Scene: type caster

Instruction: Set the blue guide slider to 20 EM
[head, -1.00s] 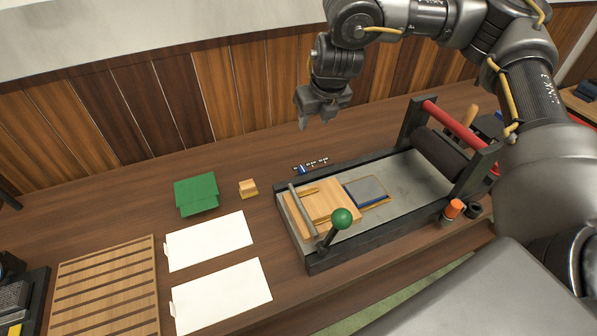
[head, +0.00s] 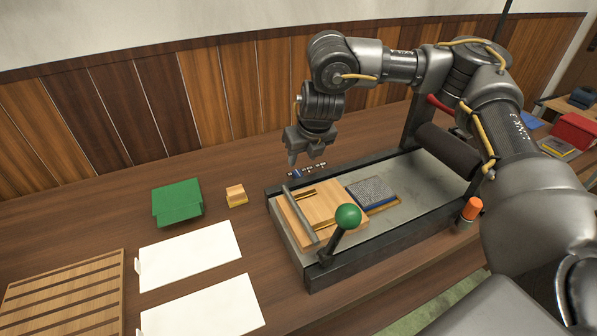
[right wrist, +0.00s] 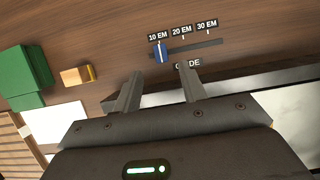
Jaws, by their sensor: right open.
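The blue guide slider (right wrist: 159,54) sits on a dark rail (right wrist: 200,48) at the 10 EM label (right wrist: 158,37), at the left end of the rail in the right wrist view. The 20 EM label (right wrist: 182,31) is in the middle and the 30 EM label (right wrist: 207,26) to the right. In the head view the slider (head: 297,174) is small, behind the press bed. My right gripper (head: 305,161) is above it, pointing down. In the right wrist view its two fingers (right wrist: 161,78) are apart with nothing between them, and the slider is just beyond their tips. My left gripper is not in view.
The press bed (head: 420,185) with a roller and a green-knobbed lever (head: 347,216) stands close in front of the rail. A green box (head: 178,202), a small wooden block (head: 236,196) and white sheets (head: 190,255) lie to the left. The table behind the rail is clear.

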